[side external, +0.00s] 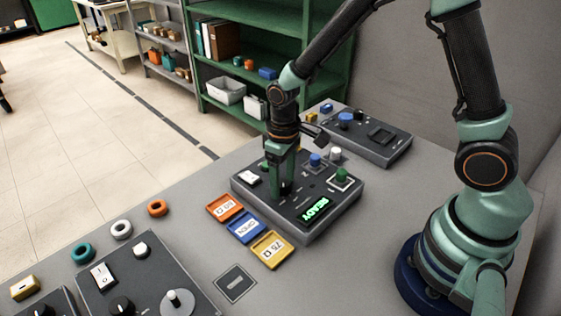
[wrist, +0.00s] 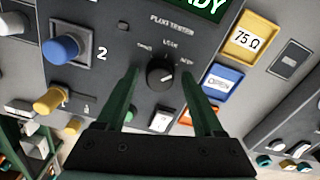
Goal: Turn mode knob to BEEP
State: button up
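The black mode knob (wrist: 160,75) sits on the dark tester box (side external: 320,218), below the labels for its settings in the wrist view. The small print is hard to read; the right-hand label looks like BEEP. A pale mark is on the knob, but I cannot tell for sure which label it points to. My gripper (wrist: 162,76) is over the box with its two green fingers apart, one on each side of the knob. It also shows in the side view (side external: 284,192), pointing down, where it hides the knob. The display (side external: 318,209) shows READY in green.
A blue knob (wrist: 62,49) and a yellow knob (wrist: 50,101) stand left of the mode knob in the wrist view. Orange, blue and yellow trays (side external: 271,249) lie beside the box. A second dark box (side external: 368,138) stands behind. The bench front has rings (side external: 121,230).

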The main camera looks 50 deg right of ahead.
jog(key=shift+r, duration=0.1)
notch_tip(320, 180, up, 12)
dwell(0.7)
notch_tip(320, 180, up, 5)
jog(key=m+t, duration=0.1)
jog(key=t, duration=0.1)
send_over(283, 182)
jog(key=s+d, duration=0.3)
jog(key=s+d+r+m+t, duration=0.1)
jog(key=s+d+r+t, duration=0.2)
jog(key=s, duration=0.1)
jog(key=shift+s+r+m+t, duration=0.15)
jog(key=shift+s+m+t, duration=0.15)
jog(key=shift+s+m, duration=0.1)
